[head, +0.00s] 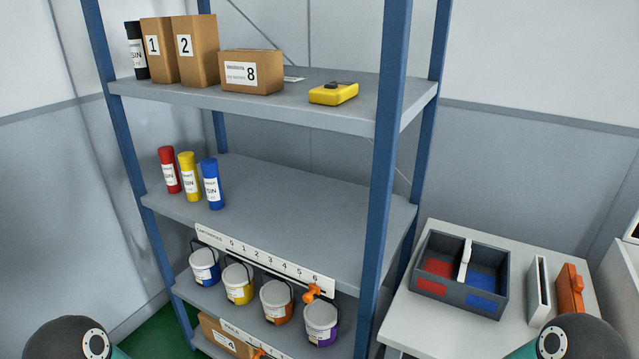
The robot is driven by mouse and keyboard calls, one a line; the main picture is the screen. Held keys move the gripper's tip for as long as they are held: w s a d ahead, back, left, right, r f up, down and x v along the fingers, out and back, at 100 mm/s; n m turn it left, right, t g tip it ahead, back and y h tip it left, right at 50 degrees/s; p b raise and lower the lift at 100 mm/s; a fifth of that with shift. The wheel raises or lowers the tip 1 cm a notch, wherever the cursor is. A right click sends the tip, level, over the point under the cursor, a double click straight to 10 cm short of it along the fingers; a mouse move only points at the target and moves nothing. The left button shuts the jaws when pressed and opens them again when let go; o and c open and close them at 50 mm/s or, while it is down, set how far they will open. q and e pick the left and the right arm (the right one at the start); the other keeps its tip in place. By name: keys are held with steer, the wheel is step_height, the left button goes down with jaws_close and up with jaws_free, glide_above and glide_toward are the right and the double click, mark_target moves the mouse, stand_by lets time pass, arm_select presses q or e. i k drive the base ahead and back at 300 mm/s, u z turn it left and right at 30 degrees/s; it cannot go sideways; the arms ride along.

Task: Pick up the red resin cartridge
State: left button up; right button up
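The red resin cartridge (168,170) stands upright at the left end of the middle shelf (290,200) in the head view. It has a white label and is leftmost in a row, with a yellow cartridge (188,177) and then a blue cartridge (211,184) to its right. Nothing hides it. Parts of my two arms show at the bottom left and bottom right corners, both well away from the cartridge. Neither gripper is in view.
Blue shelf posts (383,180) frame the shelves. Boxes (252,72), a black cartridge (137,50) and a yellow device (334,93) stand above. Buckets (275,302) stand below. A divided tray (460,273) sits on the right table. The middle shelf's right part is clear.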

mark_target(166, 154)
steer(key=k, duration=1.3)
steer(key=u, duration=0.4)
steer(key=i, duration=0.7)
steer(key=u, duration=1.15)
steer(key=i, duration=2.55)
steer(key=z, duration=0.9)
steer(key=i, duration=0.35)
steer(key=z, duration=0.4)
steer(key=k, duration=0.45)
